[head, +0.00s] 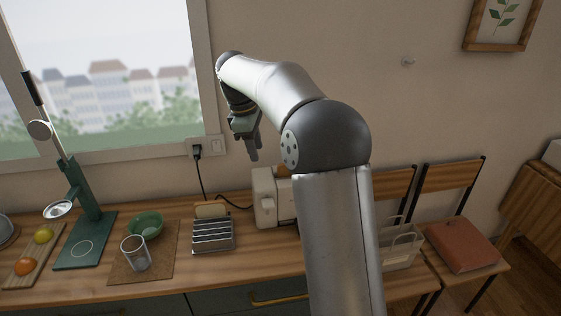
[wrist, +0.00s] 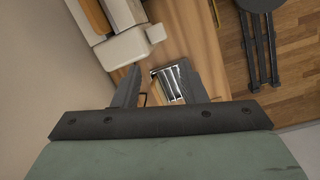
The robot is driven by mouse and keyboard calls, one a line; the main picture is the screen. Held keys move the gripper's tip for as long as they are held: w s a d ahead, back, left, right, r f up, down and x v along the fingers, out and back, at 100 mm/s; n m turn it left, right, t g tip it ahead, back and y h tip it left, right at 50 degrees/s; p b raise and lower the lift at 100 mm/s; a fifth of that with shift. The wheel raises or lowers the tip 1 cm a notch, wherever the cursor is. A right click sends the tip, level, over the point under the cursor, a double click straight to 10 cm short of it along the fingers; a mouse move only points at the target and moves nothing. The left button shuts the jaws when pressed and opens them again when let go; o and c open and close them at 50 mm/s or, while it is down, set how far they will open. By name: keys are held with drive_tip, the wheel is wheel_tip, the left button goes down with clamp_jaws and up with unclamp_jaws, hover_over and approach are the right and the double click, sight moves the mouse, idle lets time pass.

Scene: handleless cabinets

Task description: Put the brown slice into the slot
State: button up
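A tan slice with a brown crust (head: 211,209) stands upright at the back of a slatted metal rack (head: 213,237) on the counter. The rack's slots also show between my fingers in the wrist view (wrist: 172,84). A cream toaster (head: 265,196) stands to the right of the rack; its body and lever show at the upper left of the wrist view (wrist: 127,47).
Left of the rack are a glass (head: 135,254), a green bowl (head: 146,225) and a green stand (head: 88,235). A board (head: 33,258) holds fruit at far left. A cord runs from the wall outlet (head: 197,149).

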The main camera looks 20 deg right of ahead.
drive_tip(key=w+d+r+n+p, duration=0.1)
drive_tip(key=w+d+n+p, duration=0.25)
drive_tip(key=w+d, duration=0.7)
drive_tip(key=shift+g, duration=0.3)
drive_tip(key=d+f, duration=0.1)
drive_tip(key=f, duration=0.2)
drive_tip(key=s+d+f+b, duration=0.1)
drive_tip(key=f, duration=0.3)
drive_tip(key=d+f+b, duration=0.1)
drive_tip(key=d+f, duration=0.1)
drive_tip(key=f, duration=0.2)
drive_tip(key=shift+s+d, duration=0.1)
drive_tip(key=shift+s, duration=0.25)
drive_tip(key=shift+d+f+p, duration=0.15)
drive_tip(key=shift+f+p, duration=0.1)
drive_tip(key=shift+f, duration=1.3)
drive_tip(key=shift+d+f+p, duration=0.1)
drive_tip(key=shift+f+p, duration=0.15)
drive_tip(key=shift+f, duration=1.3)
clamp_jaws()
